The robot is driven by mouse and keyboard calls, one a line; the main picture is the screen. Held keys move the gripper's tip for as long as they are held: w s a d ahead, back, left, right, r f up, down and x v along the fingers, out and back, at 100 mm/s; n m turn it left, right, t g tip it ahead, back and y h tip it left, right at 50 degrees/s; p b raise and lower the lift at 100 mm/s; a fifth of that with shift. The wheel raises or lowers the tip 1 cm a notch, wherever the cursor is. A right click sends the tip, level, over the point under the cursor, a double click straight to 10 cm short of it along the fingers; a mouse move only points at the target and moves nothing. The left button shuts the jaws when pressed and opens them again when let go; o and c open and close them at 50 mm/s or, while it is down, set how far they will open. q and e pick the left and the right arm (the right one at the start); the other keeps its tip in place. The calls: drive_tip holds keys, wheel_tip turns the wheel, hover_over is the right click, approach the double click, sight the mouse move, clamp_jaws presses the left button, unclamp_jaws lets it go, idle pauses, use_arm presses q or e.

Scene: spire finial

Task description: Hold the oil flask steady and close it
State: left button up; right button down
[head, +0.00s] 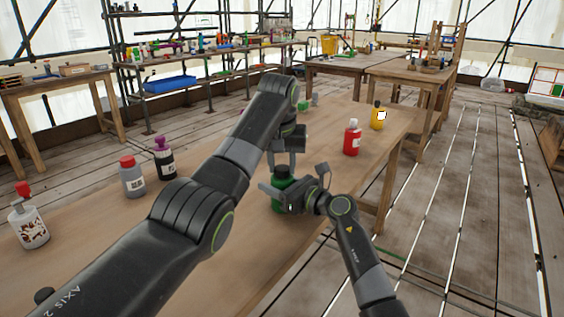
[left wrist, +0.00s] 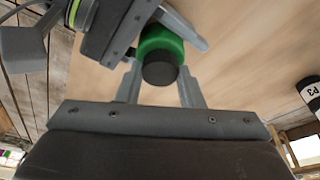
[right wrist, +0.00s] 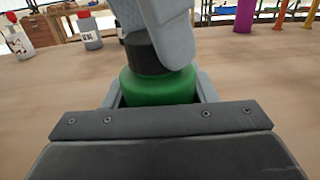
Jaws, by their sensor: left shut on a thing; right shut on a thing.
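The oil flask (head: 282,194) is a green bottle with a black cap (right wrist: 142,54), standing upright on the wooden table. My right gripper (head: 285,200) is shut around the green body from the side, as the right wrist view shows with the green flask (right wrist: 158,88) between its fingers. My left gripper (head: 284,168) comes down from above and is shut on the black cap, which sits at the top of the flask. In the left wrist view the black cap (left wrist: 160,72) lies between its fingers, with the green body beyond. The fingers partly hide the join between cap and flask.
On the table (head: 95,225) stand a white bottle with a red cap (head: 28,222), a grey one (head: 132,178), a dark one with a purple top (head: 164,160), a red bottle (head: 352,140) and a yellow bottle (head: 378,116). Table space around the flask is clear.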

use_arm(q)
drive_tip(key=m+h, duration=0.1)
drive_tip(key=m, duration=0.3)
drive_tip(key=shift+w+a+m, duration=0.1)
drive_tip(key=shift+a+m, duration=0.05)
drive_tip(key=shift+m, duration=0.25)
drive_tip(key=m+g+h, duration=0.1)
drive_tip(key=m, duration=0.4)
drive_tip(key=shift+a, duration=0.1)
drive_tip(key=o, duration=1.5)
drive_tip(key=v, duration=1.2)
drive_tip(key=shift+w, duration=0.25)
drive_tip(key=shift+a, duration=0.1)
use_arm(e)
drive_tip(key=c, duration=0.5)
unclamp_jaws()
